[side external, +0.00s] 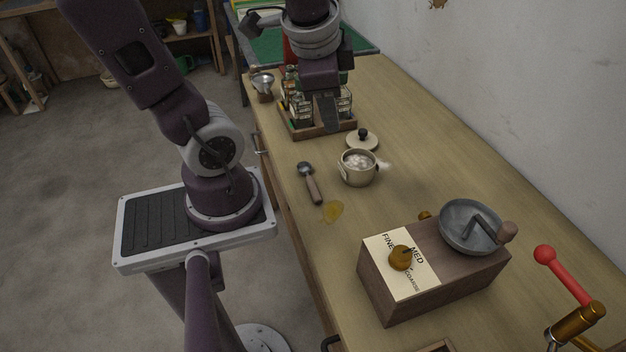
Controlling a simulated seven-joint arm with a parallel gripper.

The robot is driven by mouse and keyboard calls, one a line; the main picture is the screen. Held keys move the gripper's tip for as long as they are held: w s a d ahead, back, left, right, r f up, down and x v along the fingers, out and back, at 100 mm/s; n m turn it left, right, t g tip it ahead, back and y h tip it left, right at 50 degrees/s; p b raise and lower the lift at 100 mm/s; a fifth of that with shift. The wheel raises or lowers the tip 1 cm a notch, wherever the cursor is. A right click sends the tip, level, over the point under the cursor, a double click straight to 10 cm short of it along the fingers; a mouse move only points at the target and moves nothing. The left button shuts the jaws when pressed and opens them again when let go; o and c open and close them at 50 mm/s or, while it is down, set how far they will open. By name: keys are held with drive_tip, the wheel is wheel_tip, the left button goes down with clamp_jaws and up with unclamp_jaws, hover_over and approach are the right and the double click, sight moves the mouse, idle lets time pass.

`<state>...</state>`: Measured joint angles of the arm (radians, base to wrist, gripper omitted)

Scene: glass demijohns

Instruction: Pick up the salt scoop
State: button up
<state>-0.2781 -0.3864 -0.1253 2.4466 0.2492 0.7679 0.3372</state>
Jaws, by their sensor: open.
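A scoop with a round metal bowl and a brown wooden handle (313,189) lies on the wooden bench near its left edge. A cream pot (357,171) filled with white grains stands to its right. A small pale piece (383,166) juts from the pot's right side; I cannot tell whether it is a scoop in the salt or part of the pot. My gripper (327,112) is open, farther back, over or in front of a rack of small bottles, apart from the scoop and pot. Its fingertips are hard to make out against the rack.
A cream lid with a dark knob (362,140) lies behind the pot. The bottle rack (322,130) stands farther back, beside a small metal cup (263,83). A wooden grinder box (433,270) fills the front. A yellowish stain (333,211) marks the bench. The wall bounds the right.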

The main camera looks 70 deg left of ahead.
drive_tip(key=w+a+f+m+g, duration=0.2)
drive_tip(key=a+f+m+g, duration=0.1)
drive_tip(key=a+f+m, duration=0.45)
drive_tip(key=m+h, duration=0.3)
drive_tip(key=m, duration=0.4)
hover_over(310, 178)
drive_tip(key=f, duration=1.4)
drive_tip(key=shift+w+d+f, duration=0.2)
drive_tip(key=shift+w+f, duration=0.05)
drive_tip(key=shift+w, duration=0.15)
drive_tip(key=f, duration=0.6)
drive_tip(key=shift+s+a+f, duration=0.2)
drive_tip(key=shift+s+f, duration=0.15)
drive_tip(key=shift+s, duration=0.05)
drive_tip(key=shift+c, duration=0.3)
clamp_jaws()
